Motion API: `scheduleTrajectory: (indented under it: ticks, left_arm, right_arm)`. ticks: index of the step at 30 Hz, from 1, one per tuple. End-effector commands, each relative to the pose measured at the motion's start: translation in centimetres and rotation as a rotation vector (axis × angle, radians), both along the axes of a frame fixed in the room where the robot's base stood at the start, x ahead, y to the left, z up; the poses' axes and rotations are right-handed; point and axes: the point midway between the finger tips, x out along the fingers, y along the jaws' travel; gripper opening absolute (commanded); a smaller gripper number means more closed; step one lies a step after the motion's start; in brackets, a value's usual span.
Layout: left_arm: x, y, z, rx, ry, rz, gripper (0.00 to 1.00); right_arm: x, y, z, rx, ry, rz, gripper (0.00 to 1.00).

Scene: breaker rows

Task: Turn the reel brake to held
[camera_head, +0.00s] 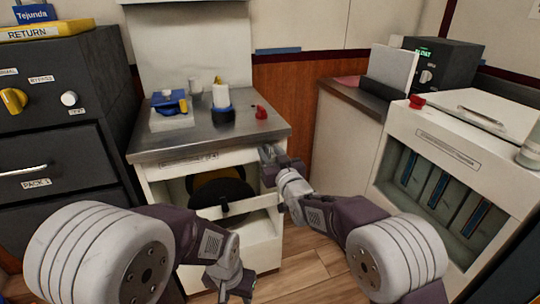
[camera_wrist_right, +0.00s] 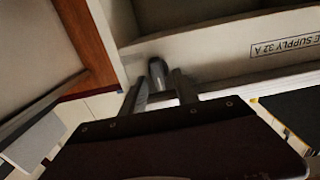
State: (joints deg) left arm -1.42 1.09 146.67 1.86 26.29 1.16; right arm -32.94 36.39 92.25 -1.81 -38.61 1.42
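A black and yellow reel (camera_head: 222,188) sits in the open-fronted cabinet below the metal counter. My right gripper (camera_head: 268,158) is at the cabinet's upper right front corner. In the right wrist view, my right gripper (camera_wrist_right: 160,88) has its fingers apart. A small grey rounded knob or lever end (camera_wrist_right: 157,70) shows between and just beyond them, by the panel labelled "SUPPLY 32 A". I cannot tell whether the fingers touch it, or whether it is the reel brake. My left gripper (camera_head: 232,284) hangs low in front of the cabinet, well below the counter; its fingers are too unclear to read.
The metal counter (camera_head: 185,143) carries a blue device (camera_head: 169,103), a white cylinder (camera_head: 221,96) and a red knob (camera_head: 261,112). A dark cabinet (camera_head: 60,160) stands left and a white slotted unit (camera_head: 455,165) right. Wooden floor (camera_head: 310,265) shows between.

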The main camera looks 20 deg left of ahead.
Motion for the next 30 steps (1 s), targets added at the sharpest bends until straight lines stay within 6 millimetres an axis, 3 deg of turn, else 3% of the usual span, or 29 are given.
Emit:
scheduleTrajectory:
  ticks: [9, 13, 14, 30]
  left_arm:
    - [0.0, 0.0, -0.07, 0.0, 0.0, 0.0, 0.43]
    - [0.0, 0.0, -0.08, 0.0, 0.0, 0.0, 0.43]
    - [0.0, 0.0, -0.08, 0.0, 0.0, 0.0, 0.43]
    - [-0.01, 0.0, 0.05, 0.0, 0.0, 0.0, 0.43]
  right_arm:
    - [0.39, 0.25, 0.07, 0.001, -0.001, 0.0, 0.36]
    - [0.38, 0.24, 0.07, 0.001, -0.001, 0.0, 0.03]
    - [0.38, 0.24, 0.06, 0.001, -0.001, 0.0, 0.0]
    - [0.47, 0.11, 0.05, 0.102, 0.068, -0.001, 0.0]
